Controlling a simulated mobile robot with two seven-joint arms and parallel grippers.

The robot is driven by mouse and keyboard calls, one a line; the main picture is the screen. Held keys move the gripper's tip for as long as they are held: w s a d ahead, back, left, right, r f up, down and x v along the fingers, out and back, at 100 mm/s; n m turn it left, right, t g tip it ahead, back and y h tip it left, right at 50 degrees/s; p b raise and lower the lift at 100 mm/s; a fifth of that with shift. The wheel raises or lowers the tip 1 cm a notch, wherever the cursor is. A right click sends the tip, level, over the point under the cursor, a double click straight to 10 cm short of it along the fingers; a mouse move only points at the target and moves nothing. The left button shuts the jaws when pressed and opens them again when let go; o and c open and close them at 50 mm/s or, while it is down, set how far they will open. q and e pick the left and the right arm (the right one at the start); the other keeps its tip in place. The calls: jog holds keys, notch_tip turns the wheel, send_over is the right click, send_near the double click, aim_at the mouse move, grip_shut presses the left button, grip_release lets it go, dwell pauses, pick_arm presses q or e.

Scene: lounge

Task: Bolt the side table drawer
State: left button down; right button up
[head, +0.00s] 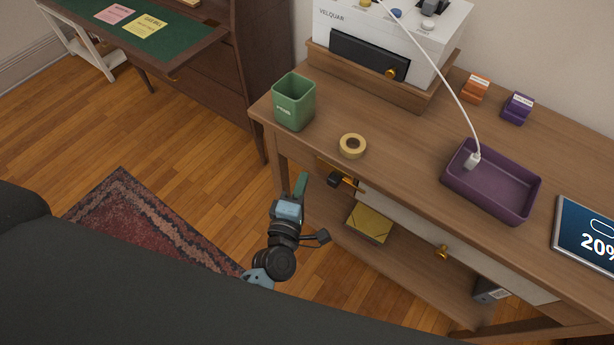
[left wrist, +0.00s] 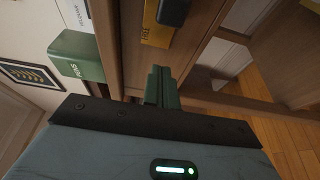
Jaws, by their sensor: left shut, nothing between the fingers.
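The wooden side table (head: 405,165) fills the right of the head view. Its pale drawer front (head: 400,224) has a brass knob (head: 443,252) and looks about flush with the table. A brass bolt (head: 349,183) with a black knob (head: 335,180) is on the table's front, left of the drawer. In the left wrist view the black knob (left wrist: 173,11) stands out from a yellow plate (left wrist: 157,36) with partly cut-off lettering. My left gripper (head: 301,184) has green fingers, shut and empty, just left of the knob and apart from it. The fingers (left wrist: 161,84) also show in the wrist view. My right gripper is out of view.
On the tabletop are a green cup (head: 294,103), a tape roll (head: 352,146), a purple tray (head: 492,190) with a white cable's plug, and a tablet (head: 590,236). A yellow box (head: 369,222) lies on the lower shelf. A dark grey surface (head: 150,285) covers the lower left.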

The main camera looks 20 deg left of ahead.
pick_arm(q)
jog(key=s, duration=0.8)
jog(key=shift+d+r, duration=0.2)
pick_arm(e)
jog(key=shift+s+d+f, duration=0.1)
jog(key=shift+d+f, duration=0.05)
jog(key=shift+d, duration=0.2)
